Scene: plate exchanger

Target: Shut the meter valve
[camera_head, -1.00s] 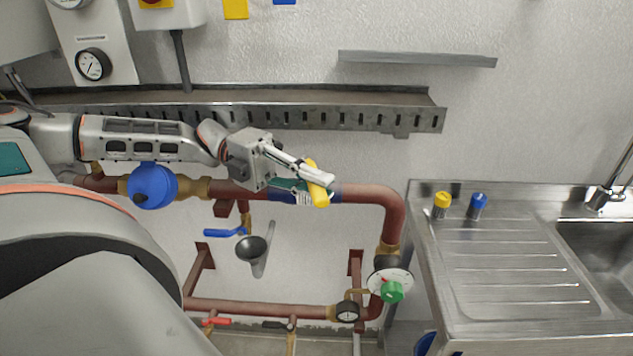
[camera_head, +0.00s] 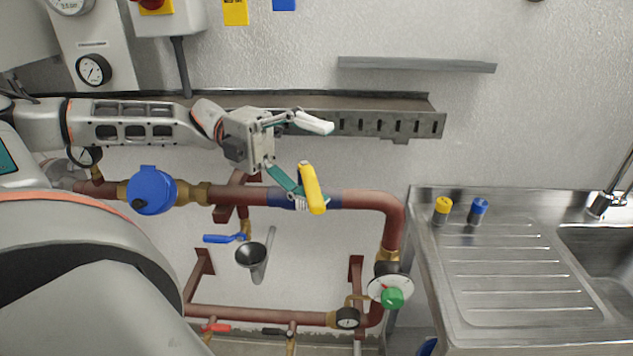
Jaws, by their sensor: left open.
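A yellow lever handle (camera_head: 312,187) sits on the upper horizontal red-brown pipe (camera_head: 365,197), at a blue band. It lies across the pipe line in the picture, slightly tilted. Its valve body is mostly hidden. I cannot tell for sure that this is the meter valve. A round blue meter (camera_head: 152,191) sits on the same pipe to the left. My left gripper (camera_head: 307,160) is wide open. Its pale upper finger is above the lever, against the tray behind. Its green lower finger reaches down just left of the lever; I cannot tell whether they touch. My right gripper is out of view.
A blue lever (camera_head: 222,238) and a dark funnel (camera_head: 251,255) are below the pipe. A green knob (camera_head: 392,298) is at lower right. A slotted metal tray (camera_head: 380,123) runs behind my left gripper. A steel sink unit (camera_head: 500,265) stands at right.

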